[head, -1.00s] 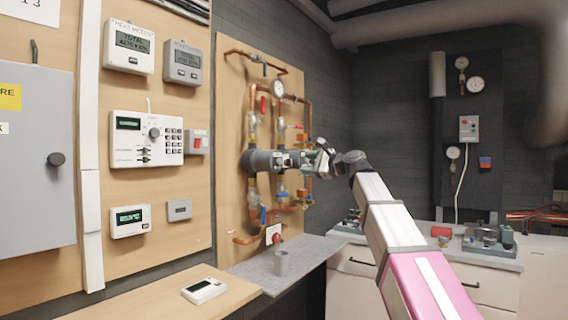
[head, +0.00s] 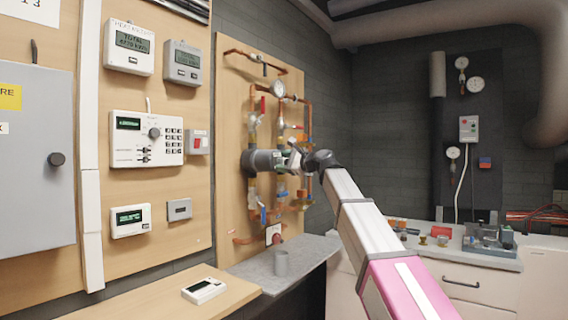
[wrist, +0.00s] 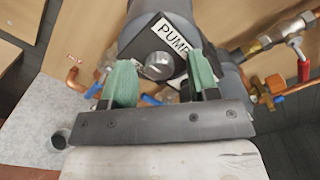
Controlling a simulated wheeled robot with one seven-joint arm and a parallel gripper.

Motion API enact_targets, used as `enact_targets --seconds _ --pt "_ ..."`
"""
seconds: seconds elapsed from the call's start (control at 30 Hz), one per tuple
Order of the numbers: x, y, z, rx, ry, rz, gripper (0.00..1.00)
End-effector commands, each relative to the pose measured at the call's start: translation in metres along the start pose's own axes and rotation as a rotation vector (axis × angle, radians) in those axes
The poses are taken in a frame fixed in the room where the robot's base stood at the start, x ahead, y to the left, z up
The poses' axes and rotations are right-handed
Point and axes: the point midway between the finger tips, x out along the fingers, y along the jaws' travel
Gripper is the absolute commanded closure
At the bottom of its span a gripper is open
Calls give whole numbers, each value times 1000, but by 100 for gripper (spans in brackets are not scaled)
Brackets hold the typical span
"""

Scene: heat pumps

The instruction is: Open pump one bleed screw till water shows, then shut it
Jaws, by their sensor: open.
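Pump one (head: 262,161) is the dark grey pump on the copper pipework of the wooden board in the head view. In the wrist view, the pump (wrist: 150,22) shows a dark plate with a white label (wrist: 173,36) reading "PUMP"; the rest of the label is hidden. A round slotted silver bleed screw (wrist: 158,66) sits on the plate. My gripper (wrist: 164,82) is open, with its green fingers on either side of the screw and apart from it. It also shows at the pump in the head view (head: 294,158). No water is visible.
Red-handled (wrist: 301,50) and blue-handled (wrist: 98,84) valves lie close around the pump. A grey cup (head: 280,262) stands on the grey shelf (head: 262,276) below the board. A bench (head: 470,258) with small parts stands at the right.

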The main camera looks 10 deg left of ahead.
Motion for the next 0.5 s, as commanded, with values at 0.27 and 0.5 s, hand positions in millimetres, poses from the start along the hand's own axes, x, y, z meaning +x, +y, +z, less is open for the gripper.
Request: enact_targets --seconds 0.27,0.5 --pt "0 0 0 0 0 0 65" --pt "0 0 0 -1 0 1 95"
